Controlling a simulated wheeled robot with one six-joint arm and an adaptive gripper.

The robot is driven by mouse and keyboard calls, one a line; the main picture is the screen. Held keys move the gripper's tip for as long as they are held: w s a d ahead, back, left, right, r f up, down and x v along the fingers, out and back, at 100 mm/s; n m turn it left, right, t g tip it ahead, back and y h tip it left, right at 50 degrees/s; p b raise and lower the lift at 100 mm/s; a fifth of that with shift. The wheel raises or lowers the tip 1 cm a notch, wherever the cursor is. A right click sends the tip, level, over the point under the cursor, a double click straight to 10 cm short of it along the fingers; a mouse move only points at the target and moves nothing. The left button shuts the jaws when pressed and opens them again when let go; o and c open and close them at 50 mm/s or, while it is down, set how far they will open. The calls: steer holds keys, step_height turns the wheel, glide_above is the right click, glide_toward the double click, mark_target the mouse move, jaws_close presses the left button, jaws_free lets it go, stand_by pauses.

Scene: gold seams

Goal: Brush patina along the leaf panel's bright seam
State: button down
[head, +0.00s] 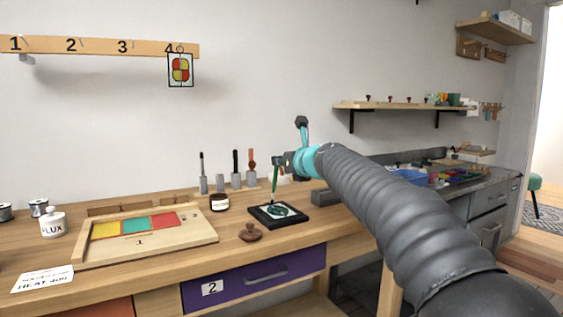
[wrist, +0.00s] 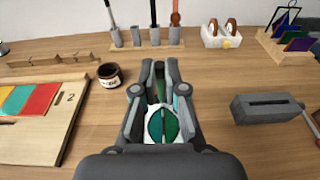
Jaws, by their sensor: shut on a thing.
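The leaf panel (head: 278,211) is a pale square with a dark green leaf, lying on a black base on the bench. In the wrist view the leaf panel (wrist: 152,125) shows below my gripper, with a thin light line down the leaf's middle. My gripper (head: 281,161) is shut on a green-handled brush (head: 273,181), which points down over the panel. The brush handle (wrist: 161,90) also shows between the fingers in the wrist view. I cannot tell whether its tip touches the leaf. A dark open jar (head: 220,203) with a white label stands left of the panel.
A brown lid (head: 251,232) lies in front of the panel. A wooden board (head: 205,236) with coloured panes is at left. Upright tools (head: 236,175) stand in a rack behind. A grey block (wrist: 266,107) is right of the panel.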

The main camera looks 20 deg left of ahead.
steer(key=shift+f, duration=0.45)
stand_by(1.3)
steer(key=shift+s+d, duration=0.15)
steer(key=shift+d, duration=0.05)
steer(key=shift+b+v, duration=0.5)
steer(key=shift+v, duration=0.5)
stand_by(0.5)
steer(key=shift+f+b+v, duration=0.2)
steer(key=shift+b+v, duration=0.15)
steer(key=shift+v, duration=0.85)
steer(key=shift+f+b+v, duration=0.2)
steer(key=shift+b+v, duration=0.1)
steer(key=shift+v, duration=0.85)
stand_by(0.9)
